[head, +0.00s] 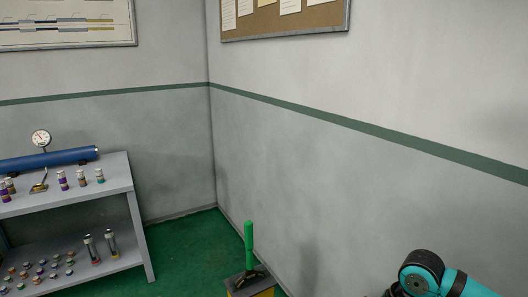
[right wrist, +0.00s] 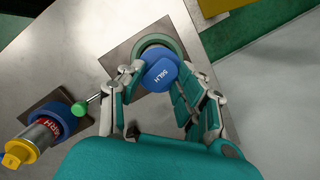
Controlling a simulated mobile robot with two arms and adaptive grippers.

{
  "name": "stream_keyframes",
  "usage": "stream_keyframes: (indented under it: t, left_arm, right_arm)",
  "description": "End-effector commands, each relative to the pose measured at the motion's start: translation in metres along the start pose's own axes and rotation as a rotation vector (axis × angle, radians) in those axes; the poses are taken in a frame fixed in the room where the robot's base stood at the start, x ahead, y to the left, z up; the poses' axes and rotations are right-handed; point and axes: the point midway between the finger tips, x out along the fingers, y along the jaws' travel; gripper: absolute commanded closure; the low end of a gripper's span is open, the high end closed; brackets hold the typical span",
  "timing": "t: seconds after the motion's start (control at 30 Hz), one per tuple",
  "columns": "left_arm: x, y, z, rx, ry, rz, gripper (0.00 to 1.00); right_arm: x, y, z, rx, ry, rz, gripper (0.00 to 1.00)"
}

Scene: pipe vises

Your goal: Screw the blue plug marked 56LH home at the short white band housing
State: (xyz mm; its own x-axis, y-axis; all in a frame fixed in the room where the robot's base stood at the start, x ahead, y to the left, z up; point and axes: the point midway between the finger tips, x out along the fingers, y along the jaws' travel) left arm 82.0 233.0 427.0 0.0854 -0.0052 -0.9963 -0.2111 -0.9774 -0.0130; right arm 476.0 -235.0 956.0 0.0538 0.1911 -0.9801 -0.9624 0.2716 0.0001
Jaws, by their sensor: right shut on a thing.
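The blue plug (right wrist: 160,76) marked 56LH shows in the right wrist view, its marked face toward the camera. It is at the mouth of a round housing with a teal-green rim (right wrist: 171,43) and a paler ring inside it. How deep the plug is in the housing cannot be told. My right gripper (right wrist: 162,79) is shut on the plug, with one finger on each side of it. The fingers hide part of the housing, and I cannot make out a short white band on it. My left gripper is in neither view.
Left of the plug, a blue collar (right wrist: 56,120) holds a part with a red band and yellow end (right wrist: 17,153). A green-knobbed lever (right wrist: 80,108) lies close to my left finger. In the head view, a grey shelf bench (head: 120,171) carries small plugs and a blue pipe (head: 50,159).

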Motion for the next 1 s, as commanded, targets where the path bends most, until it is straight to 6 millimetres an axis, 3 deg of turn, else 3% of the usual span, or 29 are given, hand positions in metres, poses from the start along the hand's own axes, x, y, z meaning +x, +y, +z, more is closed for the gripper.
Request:
stream_keyframes:
  t: [0.4,0.77,1.0]
  left_arm:
    - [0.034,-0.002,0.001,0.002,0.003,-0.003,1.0]
    - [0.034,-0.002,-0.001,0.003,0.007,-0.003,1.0]
    - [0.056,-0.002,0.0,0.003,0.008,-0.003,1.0]
  right_arm:
    - [0.004,-0.002,0.001,-0.371,-0.002,0.074,1.0]
    - [0.001,-0.001,0.001,-0.415,-0.001,0.085,1.0]
    - [0.006,-0.003,0.001,-0.608,-0.001,0.121,1.0]
